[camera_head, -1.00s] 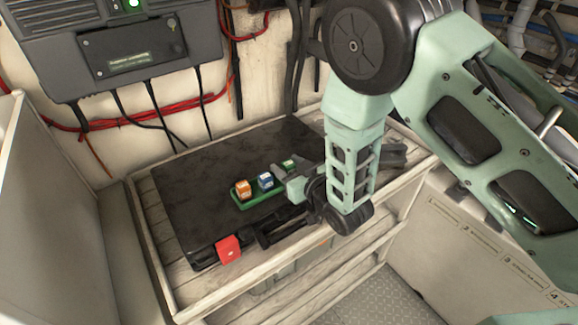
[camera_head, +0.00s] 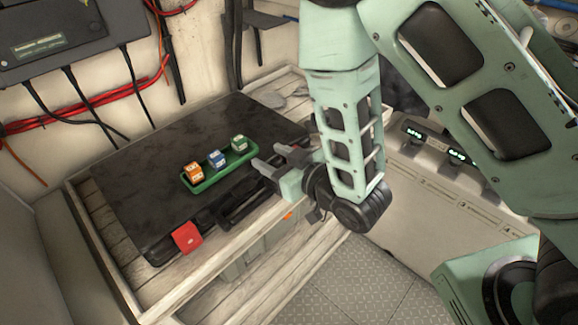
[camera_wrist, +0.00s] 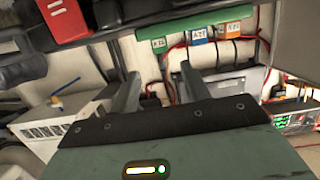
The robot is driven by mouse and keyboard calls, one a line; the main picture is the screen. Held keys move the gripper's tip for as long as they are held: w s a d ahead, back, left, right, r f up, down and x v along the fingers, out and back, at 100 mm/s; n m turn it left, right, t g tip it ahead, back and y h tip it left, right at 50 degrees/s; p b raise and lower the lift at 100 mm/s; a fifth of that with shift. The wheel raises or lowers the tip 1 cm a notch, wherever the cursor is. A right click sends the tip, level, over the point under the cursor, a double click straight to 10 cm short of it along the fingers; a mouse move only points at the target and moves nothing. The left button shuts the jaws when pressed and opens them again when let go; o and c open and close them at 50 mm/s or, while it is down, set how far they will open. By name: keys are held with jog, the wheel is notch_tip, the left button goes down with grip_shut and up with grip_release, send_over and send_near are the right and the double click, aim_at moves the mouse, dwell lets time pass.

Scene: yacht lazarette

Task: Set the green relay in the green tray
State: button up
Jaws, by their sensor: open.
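The green tray (camera_head: 203,186) lies on the dark mat on the bench. The green relay (camera_head: 239,143) sits upright at its right end, beside the blue relay (camera_head: 217,159) and the orange relay (camera_head: 195,171). My gripper (camera_head: 270,158) is open and empty, just right of the tray and apart from the relays. In the wrist view, the green relay (camera_wrist: 157,46) shows beyond the gap between my open fingers (camera_wrist: 160,72), with the blue relay (camera_wrist: 200,32) and orange relay (camera_wrist: 230,30) to its right.
A dark mat (camera_head: 140,190) covers much of the wooden bench (camera_head: 165,290). A red block (camera_head: 187,238) and a black handle (camera_head: 245,203) are at its front edge. Red and black cables (camera_head: 100,115) run along the wall behind. The mat left of the tray is clear.

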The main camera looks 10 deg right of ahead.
jog(key=s+d+r+g+h, duration=0.2)
jog(key=s+r+g, duration=0.1)
jog(key=s, duration=0.4)
jog(key=s+d+r+g+h, duration=0.2)
jog(key=s+r+g+h, duration=0.1)
jog(key=s+g, duration=0.2)
jog(key=s+d+r+n+g+h, duration=0.1)
jog(key=s+d+r+g+h, duration=0.2)
jog(key=s, duration=0.6)
jog(key=shift+r+g, duration=0.6)
jog(key=shift+g, duration=0.4)
jog(key=shift+d, duration=0.1)
jog(key=shift+f+b, duration=0.65)
jog(key=shift+c, duration=0.4)
